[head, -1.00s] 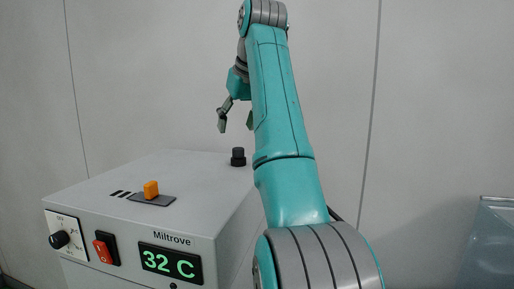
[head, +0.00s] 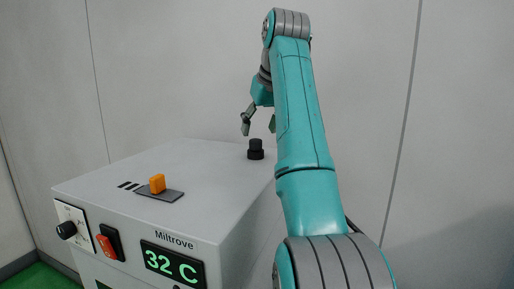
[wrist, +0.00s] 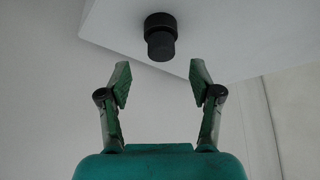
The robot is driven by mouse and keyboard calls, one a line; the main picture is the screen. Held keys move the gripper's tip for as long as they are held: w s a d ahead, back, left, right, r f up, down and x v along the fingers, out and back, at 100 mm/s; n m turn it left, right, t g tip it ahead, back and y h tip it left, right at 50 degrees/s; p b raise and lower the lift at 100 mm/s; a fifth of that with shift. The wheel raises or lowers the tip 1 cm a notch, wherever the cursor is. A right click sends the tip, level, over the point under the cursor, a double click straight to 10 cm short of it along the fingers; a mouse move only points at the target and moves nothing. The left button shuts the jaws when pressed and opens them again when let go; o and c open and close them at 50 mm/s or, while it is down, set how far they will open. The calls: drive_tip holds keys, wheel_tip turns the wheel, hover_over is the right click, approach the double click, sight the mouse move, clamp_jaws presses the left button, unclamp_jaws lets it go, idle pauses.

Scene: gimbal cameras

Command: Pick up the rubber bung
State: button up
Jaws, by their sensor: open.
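The rubber bung (head: 256,149) is a small black stepped cylinder. It stands upright on the top of the grey Miltrove unit (head: 215,165), near its back right edge. My gripper (head: 258,126) is open and empty just above the bung in the head view. In the wrist view the bung (wrist: 161,37) lies beyond the two spread fingertips (wrist: 160,80), roughly centred between them and apart from both. The wider end of the bung is on the unit's surface.
An orange block-shaped knob (head: 157,184) on a dark plate sits on the unit's top, left of the bung. The front panel has a black dial, a red switch and a display (head: 171,265) reading 32 C. A wall stands behind.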

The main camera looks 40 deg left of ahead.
sight(256, 140)
drive_tip(key=x, duration=0.4)
drive_tip(key=shift+s+f, duration=0.1)
drive_tip(key=shift+f, duration=0.05)
drive_tip(key=c, duration=1)
